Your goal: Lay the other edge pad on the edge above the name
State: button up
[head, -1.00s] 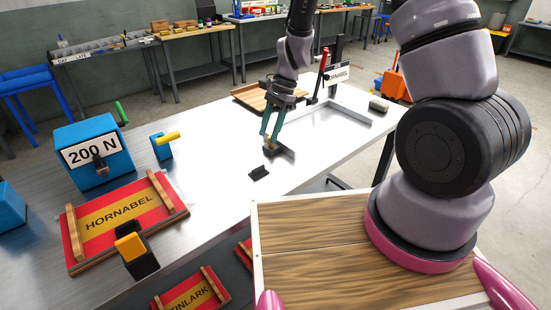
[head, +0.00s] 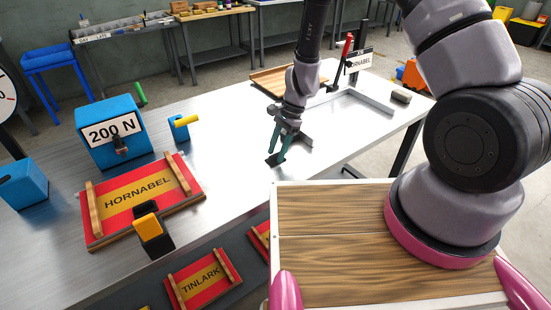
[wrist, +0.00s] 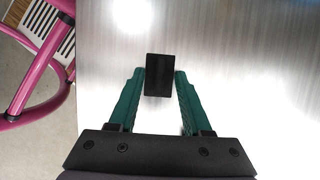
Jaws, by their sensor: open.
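The red plate with the name HORNABEL (head: 138,190) lies on the metal table at left, a wooden bar near each end. A small black pad (wrist: 160,75) lies on the table between the fingertips of my gripper (wrist: 160,78), with a gap to each finger. In the head view my open gripper (head: 277,157) points down at this pad, which it partly hides. A black block with an orange top (head: 150,228) stands at the plate's edge below the name. I see no pad on the edge above the name.
A wooden tray (head: 285,77) is farther back. Bare table separates gripper and plate.

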jog(key=shift+f, duration=0.1)
jog(key=shift+c, duration=0.3)
grip_shut()
